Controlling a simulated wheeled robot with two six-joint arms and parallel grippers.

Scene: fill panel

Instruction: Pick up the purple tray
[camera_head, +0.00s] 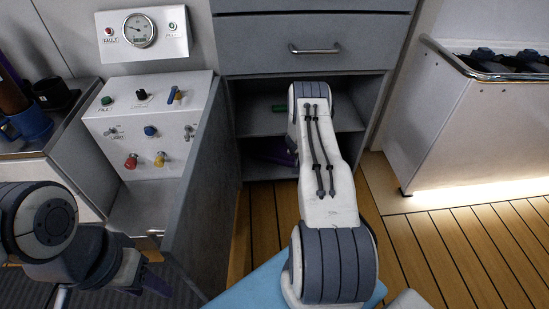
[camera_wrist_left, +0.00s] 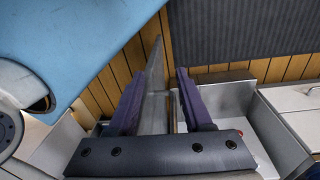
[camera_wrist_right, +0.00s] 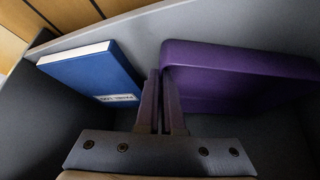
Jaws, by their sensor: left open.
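The purple tray (camera_wrist_right: 240,75) stands inside the grey cabinet in the right wrist view. In the head view a dark purple part of it (camera_head: 268,151) shows on the lower level, partly behind my right arm. My right gripper (camera_wrist_right: 160,75) has its fingers close together at the tray's left edge. I cannot tell whether part of the tray is between them. In the head view this gripper is hidden behind its arm. My left gripper (camera_wrist_left: 160,85) is open and away from the tray, low on the left in the head view (camera_head: 148,281).
A blue book (camera_wrist_right: 90,72) stands left of the tray in the cabinet. A grey panel (camera_head: 203,185) stands left of the opening. A drawer (camera_head: 315,45) is above. Wooden floor (camera_head: 450,245) is clear at right.

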